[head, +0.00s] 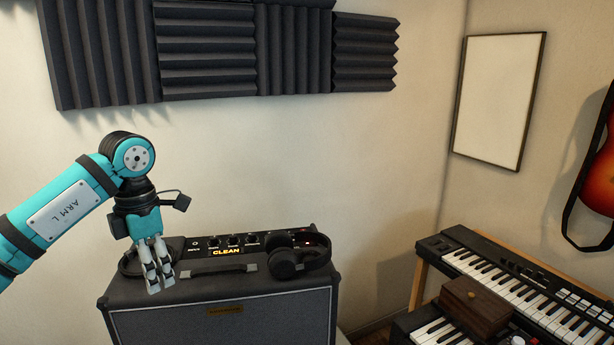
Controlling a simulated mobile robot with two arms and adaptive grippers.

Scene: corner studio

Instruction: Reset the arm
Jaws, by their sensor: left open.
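My left arm comes in from the left, and my left gripper (160,287) points down over the left part of the amplifier's top. Its pale fingers are slightly apart, with nothing seen between them. I cannot tell whether the fingertips touch the amplifier (222,316). The amplifier is a dark grey box with a control panel reading "CLEAN". Black headphones (290,257) rest on the right part of its top, to the right of the gripper. My right gripper is not in view.
A keyboard (522,287) stands at the right, with a wooden box (474,304) by a second keyboard (440,334) in front. A guitar (598,170) hangs at the right edge. Foam panels (205,55) and a blank framed board (498,100) are on the walls.

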